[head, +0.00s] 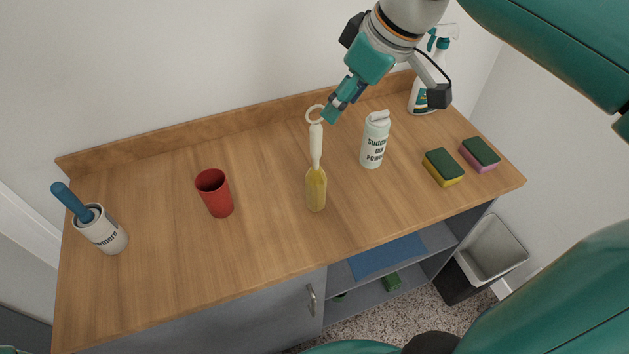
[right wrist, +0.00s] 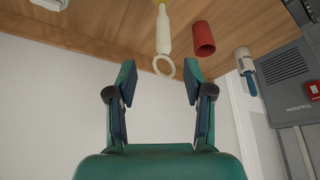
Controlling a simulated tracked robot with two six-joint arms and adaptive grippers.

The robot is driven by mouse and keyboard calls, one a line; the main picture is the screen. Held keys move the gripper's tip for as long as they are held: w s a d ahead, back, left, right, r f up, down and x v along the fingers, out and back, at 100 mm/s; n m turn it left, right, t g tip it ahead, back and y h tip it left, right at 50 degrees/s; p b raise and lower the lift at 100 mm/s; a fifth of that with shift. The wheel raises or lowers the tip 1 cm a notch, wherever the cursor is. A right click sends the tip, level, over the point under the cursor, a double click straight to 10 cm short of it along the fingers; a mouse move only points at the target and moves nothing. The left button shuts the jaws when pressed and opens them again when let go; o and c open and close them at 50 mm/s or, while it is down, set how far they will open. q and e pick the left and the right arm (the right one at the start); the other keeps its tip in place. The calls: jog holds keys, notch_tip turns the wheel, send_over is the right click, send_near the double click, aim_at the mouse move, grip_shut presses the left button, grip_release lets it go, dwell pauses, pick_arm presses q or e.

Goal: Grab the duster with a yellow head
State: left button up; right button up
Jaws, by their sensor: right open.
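The duster (head: 316,182) has a yellow head and a white handle that ends in a ring. It is on the wooden counter, head toward the front edge and ring toward the back wall. My right gripper (head: 337,110) is just right of the ring in the head view. In the right wrist view the duster's ring (right wrist: 164,67) shows beyond and between the fingertips of my open right gripper (right wrist: 160,84). The fingers are empty, and the ring looks apart from them. My left gripper is not seen.
On the wooden counter (head: 262,243) stand a red cup (head: 214,192), a white canister (head: 375,139), a spray bottle (head: 425,95) and a blue-handled brush in a holder (head: 101,230). Two sponges (head: 443,167) (head: 479,155) lie at right. A bin (head: 490,250) stands below.

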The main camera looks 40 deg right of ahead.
aim_at(316, 138)
jog(key=shift+a+x, duration=0.15)
jog(key=shift+x, duration=2.7)
jog(key=shift+a+x, duration=0.1)
jog(key=shift+x, duration=2.8)
jog(key=shift+r, duration=0.1)
grip_shut()
